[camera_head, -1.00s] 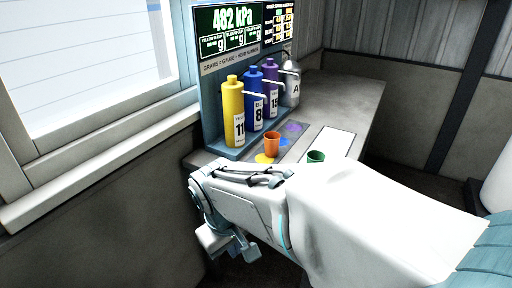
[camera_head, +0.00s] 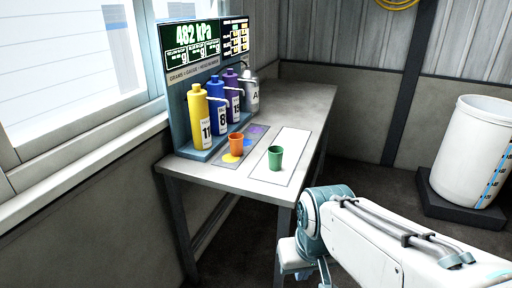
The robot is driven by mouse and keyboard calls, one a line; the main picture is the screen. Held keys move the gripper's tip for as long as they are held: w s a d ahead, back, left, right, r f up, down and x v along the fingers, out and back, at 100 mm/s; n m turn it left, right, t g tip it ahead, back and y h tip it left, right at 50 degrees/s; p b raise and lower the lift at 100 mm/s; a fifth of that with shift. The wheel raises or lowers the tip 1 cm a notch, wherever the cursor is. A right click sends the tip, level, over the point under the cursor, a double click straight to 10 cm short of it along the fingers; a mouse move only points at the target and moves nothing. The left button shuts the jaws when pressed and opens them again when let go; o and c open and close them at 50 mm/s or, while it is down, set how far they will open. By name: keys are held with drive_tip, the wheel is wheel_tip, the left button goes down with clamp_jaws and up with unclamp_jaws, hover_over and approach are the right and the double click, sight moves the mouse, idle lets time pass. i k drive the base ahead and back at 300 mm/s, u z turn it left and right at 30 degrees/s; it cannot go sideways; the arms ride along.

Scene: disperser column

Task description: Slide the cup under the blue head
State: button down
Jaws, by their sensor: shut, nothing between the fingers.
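An orange cup (camera_head: 236,144) stands upright on a grey strip (camera_head: 222,166) in front of the bottles, by a yellow spot (camera_head: 229,158). A green cup (camera_head: 275,158) stands upright on the white panel (camera_head: 291,143) to its right. The blue bottle (camera_head: 218,108), labelled 8, has a spout head and stands between the yellow bottle (camera_head: 199,118) and the purple bottle (camera_head: 233,94). My gripper (camera_head: 303,272) is low in front of the table, apart from both cups. It is shut and empty; its fingertips are hard to make out.
A screen (camera_head: 194,40) reading 482 kPa stands above the bottles. A grey bottle marked A (camera_head: 250,92) is at the right end of the row. The table's front edge (camera_head: 225,190) lies between my arm and the cups. A white barrel (camera_head: 470,150) stands at right.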

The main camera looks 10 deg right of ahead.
sight(236, 140)
drive_tip(key=z, duration=0.25)
drive_tip(key=i, duration=1.15)
drive_tip(key=u, duration=0.4)
